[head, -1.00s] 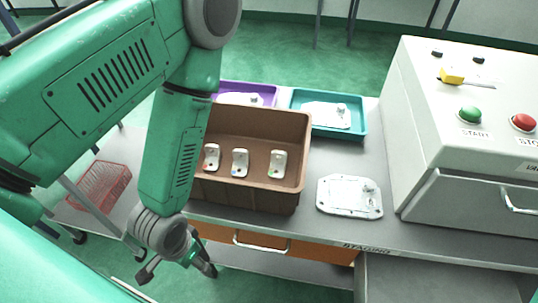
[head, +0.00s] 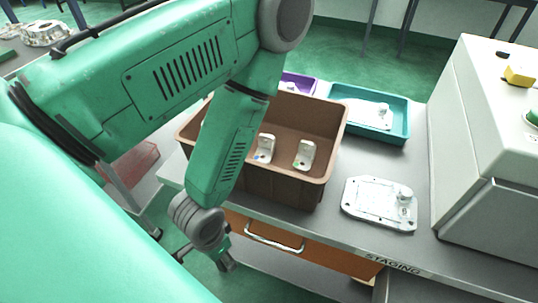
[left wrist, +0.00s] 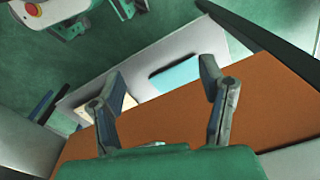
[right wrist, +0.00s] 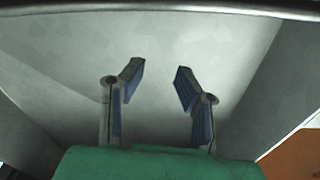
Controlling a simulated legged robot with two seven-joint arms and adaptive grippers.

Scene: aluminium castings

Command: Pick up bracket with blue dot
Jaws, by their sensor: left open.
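The bracket with the blue dot (head: 266,148) is a small white upright part inside the brown bin (head: 290,190), seen in the head view. Another white bracket (head: 304,154), with a green dot, stands to its right. My left forearm covers the left part of the bin. My left gripper (head: 205,259) hangs in front of the bin, below its rim and apart from the brackets. Its fingers are open and empty in the left wrist view (left wrist: 160,75). My right gripper (right wrist: 152,76) is open and empty in the right wrist view, over a grey surface; the head view does not show it.
A teal tray (head: 400,133) with a white casting and a purple tray (head: 303,79) stand behind the bin. A flat casting plate (head: 380,203) lies on the staging bench right of the bin. A pale machine (head: 490,150) blocks the right. An orange drawer (head: 300,250) is below.

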